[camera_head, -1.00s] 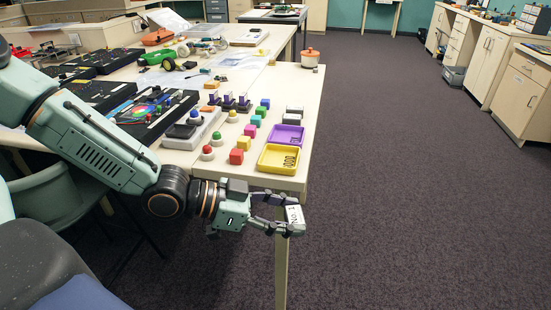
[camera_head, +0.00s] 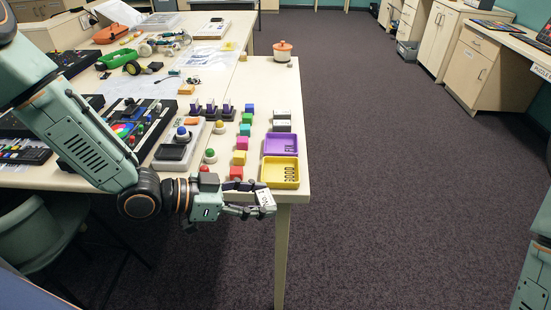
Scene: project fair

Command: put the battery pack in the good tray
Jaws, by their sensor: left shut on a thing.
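My left gripper (camera_head: 260,203) is shut on a small pale block with dark marks, which looks like the battery pack (camera_head: 267,199). It holds the block just off the table's near edge, in front of the yellow tray (camera_head: 280,186). The yellow tray lies at the table's near right corner and has dark lettering inside, possibly GOOD. It looks empty. My right gripper is not in view; only part of my right arm shows at the right edge.
Coloured cubes (camera_head: 241,143) stand in a row left of the trays, beside round buttons (camera_head: 210,155). Dark and grey blocks (camera_head: 281,120) lie behind the purple tray. An orange pot (camera_head: 282,52) stands farther back. Open carpet (camera_head: 380,180) lies right of the table (camera_head: 255,75).

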